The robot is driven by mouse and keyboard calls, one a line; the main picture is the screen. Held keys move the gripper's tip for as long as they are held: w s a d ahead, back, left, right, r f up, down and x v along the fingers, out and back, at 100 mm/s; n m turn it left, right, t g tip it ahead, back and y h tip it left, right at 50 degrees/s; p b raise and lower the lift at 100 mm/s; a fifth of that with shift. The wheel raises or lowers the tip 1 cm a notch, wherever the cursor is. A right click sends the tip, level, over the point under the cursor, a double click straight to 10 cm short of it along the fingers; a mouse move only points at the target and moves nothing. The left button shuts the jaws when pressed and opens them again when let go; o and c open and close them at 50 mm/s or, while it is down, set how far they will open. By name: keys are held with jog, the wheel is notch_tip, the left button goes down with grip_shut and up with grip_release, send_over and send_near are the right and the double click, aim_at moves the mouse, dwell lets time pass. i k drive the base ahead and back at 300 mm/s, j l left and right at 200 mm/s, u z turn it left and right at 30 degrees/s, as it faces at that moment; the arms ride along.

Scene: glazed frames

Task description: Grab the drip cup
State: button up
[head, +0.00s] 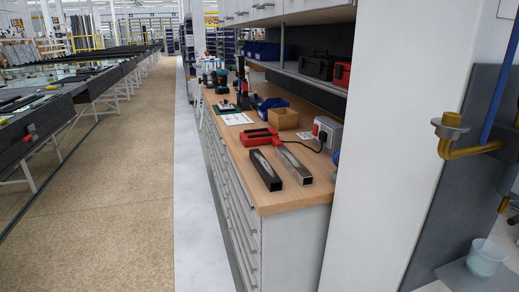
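The drip cup (486,258) is a pale, translucent cup at the lower right of the head view. It stands upright on a grey plate or ledge (459,276), near the right edge of the picture. It looks open at the top and has nothing touching its visible sides. A brass-coloured pipe (470,151) with a grey collar is above it, at the upper right, and a small brass end shows just over the cup. My gripper does not show in this view, so its state and its distance from the cup cannot be seen.
A white panel (395,130) stands left of the cup and pipe. Beyond it is a wooden workbench (289,197) with dark bars, a red tool (262,137) and boxes. A blue hose (499,85) hangs at the upper right. The aisle floor (130,180) at left is clear.

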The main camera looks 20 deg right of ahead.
aim_at(484, 257)
jog(key=l+u, duration=0.3)
jog(key=l, duration=0.2)
jog(key=k+l+u, duration=0.15)
jog(key=l+u, duration=0.15)
jog(key=l, duration=0.15)
jog(key=k+l+u, duration=0.1)
jog(key=l, duration=0.2)
jog(key=k+l+u, duration=0.15)
jog(key=l, duration=0.2)
jog(key=k+l+u, duration=0.1)
jog(key=k+l, duration=0.2)
jog(key=l, duration=0.2)
jog(key=k+l+u, duration=0.1)
jog(key=l, duration=0.3)
jog(key=k+l, duration=0.25)
jog(key=l, duration=0.15)
jog(key=k+l, duration=0.2)
jog(key=l, duration=0.2)
jog(key=k+l+u, duration=0.1)
jog(key=l, duration=0.3)
jog(key=k+l, duration=0.1)
jog(key=l, duration=0.4)
jog(key=k+l, duration=0.1)
jog(key=l, duration=0.85)
jog(key=k, duration=0.05)
